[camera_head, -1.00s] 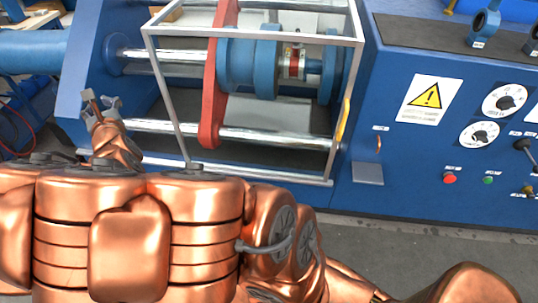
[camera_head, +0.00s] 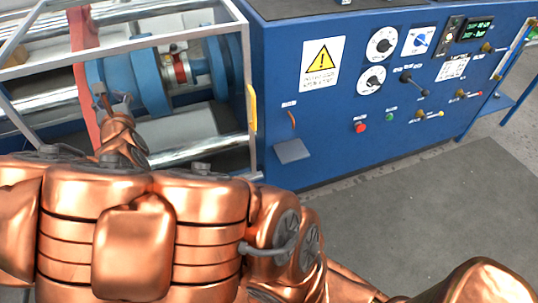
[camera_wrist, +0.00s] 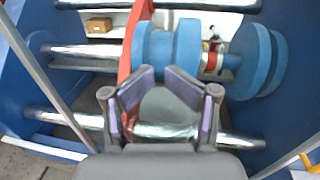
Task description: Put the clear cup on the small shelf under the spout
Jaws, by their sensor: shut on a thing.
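The clear cup (camera_wrist: 165,108) is a faint, see-through shape between my fingers in the wrist view. My gripper (camera_wrist: 158,76) is shut on it. In the head view my gripper (camera_head: 114,98) is at the left, in front of the machine's caged opening, and the cup is too faint to make out there. The small grey shelf (camera_head: 292,151) juts from the blue front panel, to the right of my gripper. The thin copper spout (camera_head: 292,118) is on the panel above the shelf. No cup shows on the shelf.
The grey cage frame (camera_head: 249,90) with its yellow handle (camera_head: 252,108) stands between my gripper and the shelf in the picture. A red button (camera_head: 360,127) and several knobs are right of the shelf. The floor (camera_head: 420,205) in front of the panel is clear.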

